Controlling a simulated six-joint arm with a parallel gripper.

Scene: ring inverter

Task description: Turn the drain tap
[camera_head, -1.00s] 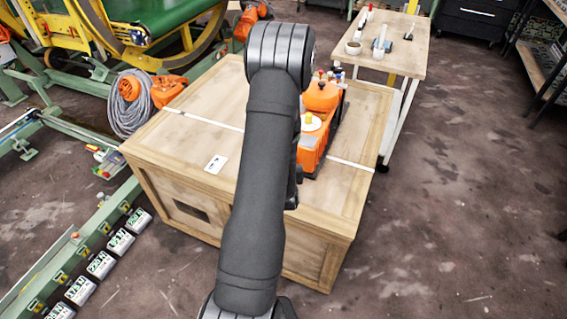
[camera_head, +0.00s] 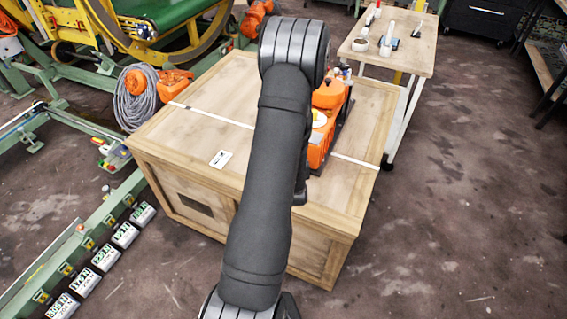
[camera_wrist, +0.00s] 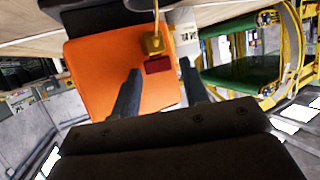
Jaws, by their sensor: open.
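The orange machine (camera_head: 322,146) lies on a wooden crate in the head view, partly hidden behind my arm. In the wrist view its orange face (camera_wrist: 105,75) fills the upper left. A brass tap (camera_wrist: 152,42) with a red handle (camera_wrist: 158,64) sticks out at that face's right side. My gripper (camera_wrist: 160,68) is open, its two dark fingers pointing toward the tap. The red handle appears between the fingertips in the picture; I cannot tell whether they touch it or how far off it is. The head view hides my gripper behind the arm.
The wooden crate (camera_head: 200,130) carries the machine, with a white card (camera_head: 220,159) on its top. A small table (camera_head: 415,58) with cups stands behind it at right. Green and yellow machinery (camera_head: 90,30) is at the left. The floor at right is clear.

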